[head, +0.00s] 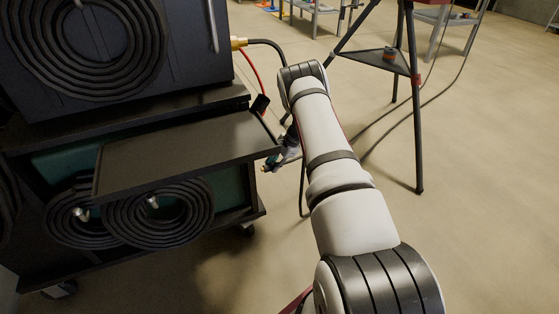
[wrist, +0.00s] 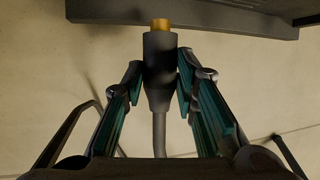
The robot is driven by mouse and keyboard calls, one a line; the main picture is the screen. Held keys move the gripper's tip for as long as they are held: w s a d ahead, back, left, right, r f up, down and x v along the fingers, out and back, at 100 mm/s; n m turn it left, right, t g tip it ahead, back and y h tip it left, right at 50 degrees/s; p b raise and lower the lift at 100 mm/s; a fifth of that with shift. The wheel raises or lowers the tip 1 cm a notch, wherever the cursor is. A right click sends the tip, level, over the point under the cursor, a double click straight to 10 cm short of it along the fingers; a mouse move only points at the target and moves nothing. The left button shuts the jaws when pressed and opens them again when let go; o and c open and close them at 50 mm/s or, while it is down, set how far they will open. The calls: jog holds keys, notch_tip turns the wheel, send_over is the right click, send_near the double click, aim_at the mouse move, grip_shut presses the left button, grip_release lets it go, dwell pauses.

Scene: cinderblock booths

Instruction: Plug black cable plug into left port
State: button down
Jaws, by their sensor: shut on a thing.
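My gripper (wrist: 160,78) is shut on the black cable plug (wrist: 159,88), with a finger on either side of its body. The plug's brass tip (wrist: 160,24) points to the top of the wrist view, and its cable (wrist: 159,135) runs down toward the palm. A brass-ended connector (head: 238,43) with a black cable sits at the dark machine's right side. I cannot make out the left port.
The black cart's shelf (head: 180,150) juts out close to my gripper, and its dark edge (wrist: 190,31) crosses the top of the wrist view. Cable coils (head: 165,215) hang on the cart. A red cable (head: 254,70) hangs nearby. A tripod stand (head: 417,130) is right; open floor lies in front.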

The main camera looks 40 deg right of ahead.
aim_at(265, 167)
jog(key=shift+w+a+p, duration=0.25)
jog(key=shift+a+p, duration=0.2)
jog(key=shift+a, duration=0.5)
jog(key=shift+w+a+p, duration=0.2)
jog(key=shift+a+p, duration=0.2)
jog(key=shift+a, duration=0.5)
jog(key=shift+b, duration=0.5)
jog(key=shift+w+a+b, duration=0.2)
jog(key=shift+a+b, duration=0.1)
jog(key=shift+a, duration=0.25)
dwell(1.1)
jog(key=c, duration=1.9)
grip_release()
jog(key=c, duration=0.4)
jog(key=shift+w+a, duration=0.1)
jog(key=shift+a, duration=0.3)
